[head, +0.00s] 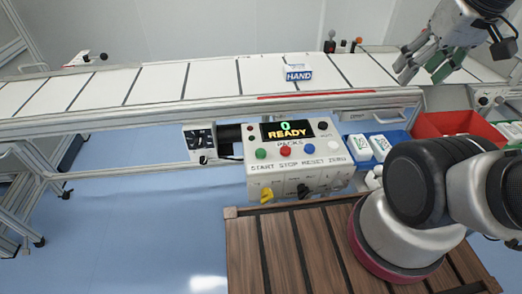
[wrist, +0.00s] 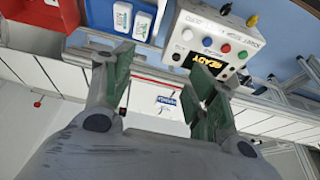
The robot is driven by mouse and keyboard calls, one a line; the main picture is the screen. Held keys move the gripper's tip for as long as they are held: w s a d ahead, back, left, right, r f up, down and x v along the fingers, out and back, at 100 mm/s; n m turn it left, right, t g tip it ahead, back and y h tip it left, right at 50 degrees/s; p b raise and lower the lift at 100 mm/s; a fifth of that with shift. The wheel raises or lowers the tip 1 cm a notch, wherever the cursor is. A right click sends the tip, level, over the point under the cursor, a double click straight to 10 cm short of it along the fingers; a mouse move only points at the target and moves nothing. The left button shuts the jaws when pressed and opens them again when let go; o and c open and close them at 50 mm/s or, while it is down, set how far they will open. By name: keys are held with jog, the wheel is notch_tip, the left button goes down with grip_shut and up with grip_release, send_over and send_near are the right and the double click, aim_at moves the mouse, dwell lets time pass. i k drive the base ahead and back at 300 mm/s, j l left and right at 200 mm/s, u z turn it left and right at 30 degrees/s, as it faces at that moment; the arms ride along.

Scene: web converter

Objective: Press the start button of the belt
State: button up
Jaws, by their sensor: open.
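The white control box (head: 300,180) hangs below the belt's front edge, mid-picture in the head view. Its display (head: 286,131) reads "0 READY PACKS". Below it sit the green START button (head: 261,153), red STOP (head: 285,150), blue RESET (head: 309,149) and white ZERO (head: 333,147). My gripper (head: 420,72) is open and empty over the belt, right of and above the box, touching no button. In the wrist view, the box is upside down beyond my gripper (wrist: 160,62). The green button (wrist: 242,55) shows clear there, and one finger partly covers the box's display side.
The white belt (head: 215,80) crosses the scene, with a "HAND" pack (head: 298,73) on it. A red bin (head: 440,124) and a blue tray with white packs (head: 368,128) stand right of the box. A slatted wooden platform (head: 285,240) lies in front.

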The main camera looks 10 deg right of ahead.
aim_at(260, 152)
jog(key=k+j, duration=0.7)
jog(key=k, duration=0.1)
